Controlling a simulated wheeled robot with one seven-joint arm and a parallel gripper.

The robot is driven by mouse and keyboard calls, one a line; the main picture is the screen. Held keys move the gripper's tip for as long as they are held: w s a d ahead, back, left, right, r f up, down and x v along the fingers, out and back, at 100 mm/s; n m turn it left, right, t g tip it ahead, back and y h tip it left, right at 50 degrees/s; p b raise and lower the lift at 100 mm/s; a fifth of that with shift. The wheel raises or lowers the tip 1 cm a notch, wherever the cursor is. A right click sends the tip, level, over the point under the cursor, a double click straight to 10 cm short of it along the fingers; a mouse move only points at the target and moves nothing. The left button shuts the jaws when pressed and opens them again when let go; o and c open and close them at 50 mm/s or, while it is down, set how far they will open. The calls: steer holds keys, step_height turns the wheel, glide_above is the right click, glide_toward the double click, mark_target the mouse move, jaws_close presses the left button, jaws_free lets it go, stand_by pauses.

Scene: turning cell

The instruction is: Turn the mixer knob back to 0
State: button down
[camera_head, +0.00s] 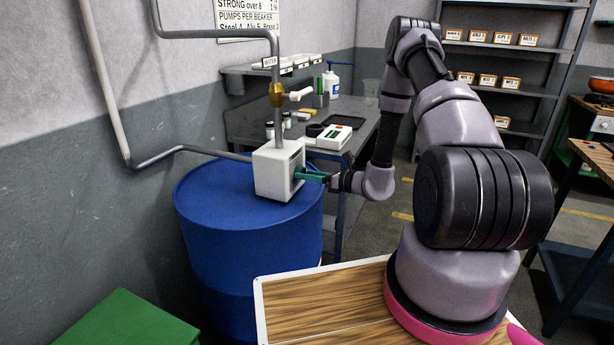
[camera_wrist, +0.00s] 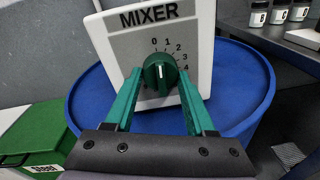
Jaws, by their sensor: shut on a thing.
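The white mixer box (camera_head: 272,172) stands on a blue drum, and its face (camera_wrist: 203,50) fills the upper middle of the wrist view. It carries a round dark green knob (camera_wrist: 160,74) with a white pointer line and a scale of 0, 1, 2, 3 and 4. The pointer stands nearly upright, near 0 and 1; the exact mark is hard to tell. My gripper (camera_wrist: 159,78) has its green fingers on both sides of the knob, shut on it. In the head view my gripper (camera_head: 312,176) reaches the box's right side, and the knob is hidden there.
The blue drum (camera_head: 245,235) stands below the box. A pipe with a brass fitting (camera_head: 276,95) rises above the box. A grey bench (camera_head: 350,140) with a tray and bottles stands behind. A green box (camera_head: 128,322) is at the lower left.

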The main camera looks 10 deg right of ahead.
steer(key=shift+f+n, duration=0.1)
steer(key=shift+n, duration=0.3)
steer(key=shift+c, duration=1.2)
jaws_free()
steer(key=shift+d, duration=0.1)
steer(key=f+v, duration=0.1)
steer(key=v, duration=0.9)
steer(key=shift+s+d+r, duration=0.2)
steer(key=shift+s+r, duration=0.15)
steer(key=shift+r, duration=0.15)
